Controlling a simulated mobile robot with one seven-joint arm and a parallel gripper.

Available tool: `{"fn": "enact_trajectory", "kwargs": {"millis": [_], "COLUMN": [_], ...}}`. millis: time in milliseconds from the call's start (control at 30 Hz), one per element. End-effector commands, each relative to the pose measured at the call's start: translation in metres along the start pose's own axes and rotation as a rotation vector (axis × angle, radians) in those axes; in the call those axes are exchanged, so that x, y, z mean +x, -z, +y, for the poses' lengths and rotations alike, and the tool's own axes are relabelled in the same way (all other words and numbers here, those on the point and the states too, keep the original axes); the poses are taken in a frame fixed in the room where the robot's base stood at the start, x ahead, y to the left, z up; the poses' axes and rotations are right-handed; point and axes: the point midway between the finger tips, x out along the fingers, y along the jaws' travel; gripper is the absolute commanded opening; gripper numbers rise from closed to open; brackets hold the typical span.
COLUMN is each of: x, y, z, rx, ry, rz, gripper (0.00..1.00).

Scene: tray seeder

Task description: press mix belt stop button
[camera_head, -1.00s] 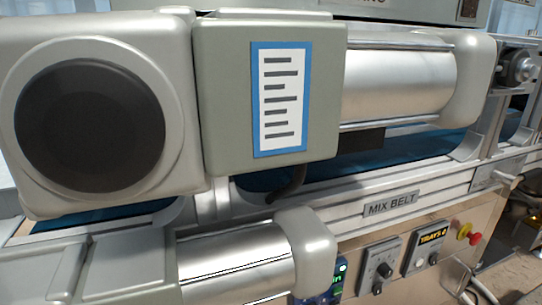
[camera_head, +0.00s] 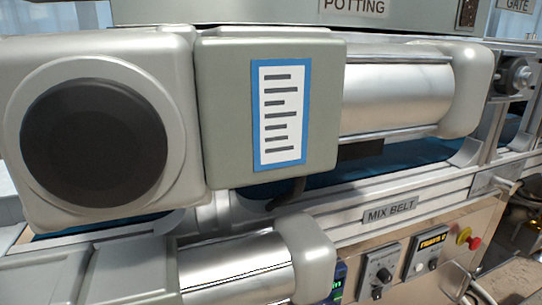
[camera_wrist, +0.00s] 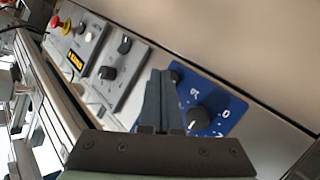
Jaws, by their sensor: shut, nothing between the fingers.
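In the head view the "MIX BELT" sign (camera_head: 390,211) is on the belt's side rail, above a row of control panels. A grey panel (camera_head: 379,274) has a dark knob. Beside it is a panel with a yellow display (camera_head: 431,242). A red button (camera_head: 474,243) on a yellow base is at the right. In the wrist view my gripper (camera_wrist: 160,73) is shut and empty. Its fingers overlap the edge of a blue panel with a black knob (camera_wrist: 198,118); contact cannot be told. The grey panel (camera_wrist: 113,62), yellow display (camera_wrist: 75,62) and red button (camera_wrist: 56,22) lie to its upper left. No stop label is readable.
My arm covers much of the head view and hides most of the blue panel. The blue belt (camera_head: 370,172) runs behind it. A "POTTING" sign (camera_head: 354,6) is above. The pale cabinet face (camera_wrist: 225,45) beyond the panels is bare in the wrist view.

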Motion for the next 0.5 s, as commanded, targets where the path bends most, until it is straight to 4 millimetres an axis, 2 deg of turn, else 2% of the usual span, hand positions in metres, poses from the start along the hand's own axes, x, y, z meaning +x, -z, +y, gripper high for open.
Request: {"fn": "enact_trajectory", "kwargs": {"millis": [500], "x": [-0.031], "y": [-0.02], "z": [0.024], "rx": [0.0], "ry": [0.0], "rz": [-0.003], "gripper": [0.0]}}
